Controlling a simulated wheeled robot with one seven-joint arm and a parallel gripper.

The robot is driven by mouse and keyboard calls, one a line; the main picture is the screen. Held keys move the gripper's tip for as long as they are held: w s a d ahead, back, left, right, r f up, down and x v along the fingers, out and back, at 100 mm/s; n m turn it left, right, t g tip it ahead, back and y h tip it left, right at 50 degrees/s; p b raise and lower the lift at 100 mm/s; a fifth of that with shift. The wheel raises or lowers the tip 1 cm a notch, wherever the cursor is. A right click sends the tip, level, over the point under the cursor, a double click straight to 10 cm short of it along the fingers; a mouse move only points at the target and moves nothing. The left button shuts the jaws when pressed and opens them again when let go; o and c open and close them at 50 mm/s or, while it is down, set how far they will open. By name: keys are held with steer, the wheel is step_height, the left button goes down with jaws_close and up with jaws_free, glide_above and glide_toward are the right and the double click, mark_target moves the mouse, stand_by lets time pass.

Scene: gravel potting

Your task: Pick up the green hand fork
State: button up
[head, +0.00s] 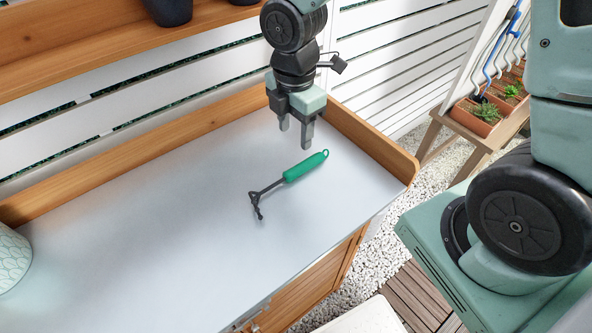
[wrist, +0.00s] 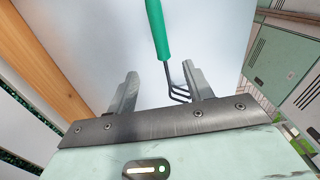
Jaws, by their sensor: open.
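The green hand fork (head: 305,167) lies on the pale bench top, its green handle toward the right and its dark tines (head: 257,204) toward the lower left. My gripper (head: 295,138) hangs over the bench, above and beside the fork's handle, with its fingers pointing down. It is open and empty. In the wrist view the green handle of the fork (wrist: 157,30) runs up from between the two fingers (wrist: 162,85), and the tines show near the right finger. The fork looks apart from the fingers.
The bench top (head: 130,240) is mostly clear, with a raised wooden rim (head: 370,140) at its back and right. A patterned pot (head: 10,260) stands at the far left. A wooden shelf (head: 100,45) runs above the back. Potted succulents (head: 478,118) stand beyond the right end.

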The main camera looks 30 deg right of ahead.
mark_target(295, 168)
steer(key=f, duration=1.1)
steer(key=shift+s+f, duration=0.2)
steer(key=shift+f, duration=0.05)
jaws_close()
